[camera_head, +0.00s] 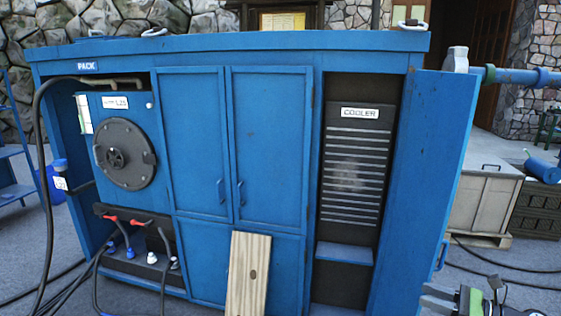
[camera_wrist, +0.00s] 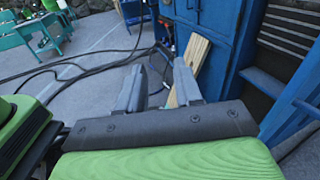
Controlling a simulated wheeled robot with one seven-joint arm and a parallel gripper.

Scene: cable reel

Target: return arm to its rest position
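My gripper shows in the wrist view (camera_wrist: 160,88), with its two grey fingers apart and nothing between them. Past the fingers, in the wrist view, are the floor, black cables and the lower front of the blue cabinet (camera_wrist: 222,40). In the head view, part of my arm's end shows at the bottom right corner, in front of the cabinet's open right door (camera_head: 425,180). The fingertips cannot be made out there. The gripper appears clear of the cabinet and touches nothing that I can see.
A wooden board (camera_head: 248,275) leans against the cabinet front. Black cables (camera_head: 45,200) hang at the left and run over the floor. A grey crate (camera_head: 485,200) stands behind the open door. A blue pipe (camera_head: 515,76) extends at the upper right.

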